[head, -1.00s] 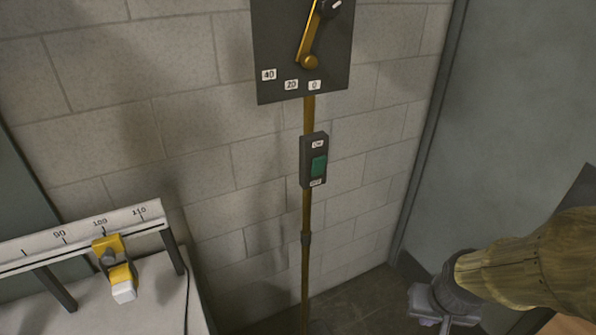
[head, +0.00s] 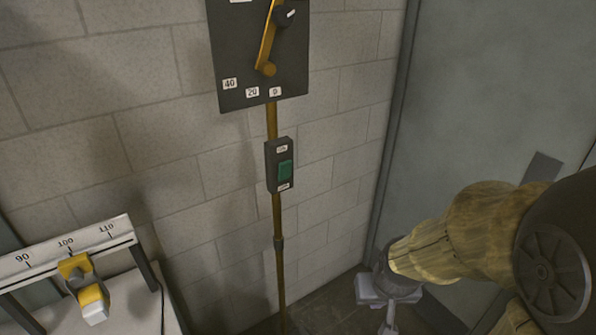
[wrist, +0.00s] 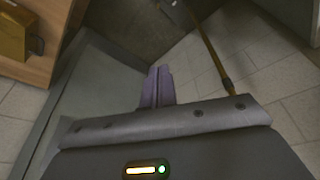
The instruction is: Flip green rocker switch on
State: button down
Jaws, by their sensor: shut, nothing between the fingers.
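The green rocker switch (head: 286,170) sits in a dark box with small white labels above and below it. The box is fixed on a thin brass pole (head: 278,215) in front of the block wall. My gripper (head: 388,325) is at the lower right of the head view, to the right of the pole and lower than the switch, apart from both. In the wrist view my gripper's fingers (wrist: 158,88) are together with nothing between them. The pole (wrist: 212,50) also shows there, but I cannot make out the switch.
A dark panel (head: 232,60) with a brass lever and number labels is above the switch. A scale rail (head: 85,245) with a yellow slider (head: 85,285) stands on a bench at lower left. A grey door (head: 480,100) is at right. A wooden cabinet (wrist: 35,50) shows in the wrist view.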

jog(key=w+a+r+n+t+y+b, duration=0.25)
jog(key=w+t, duration=0.65)
jog(key=w, duration=0.6)
jog(key=a+r+n+t+y+b, duration=0.2)
jog(key=a+r+n+t+y, duration=0.2)
jog(key=a+r+y, duration=0.2)
notch_tip(320, 180, up, 2)
jog(key=y, duration=0.3)
jog(key=shift+a+t+b, duration=0.15)
jog(key=shift+t+b, duration=0.15)
jog(key=shift+b, duration=0.1)
jog(key=shift+w+r, duration=0.15)
jog(key=p, duration=0.8)
send_near(291, 163)
jog(key=x, duration=0.7)
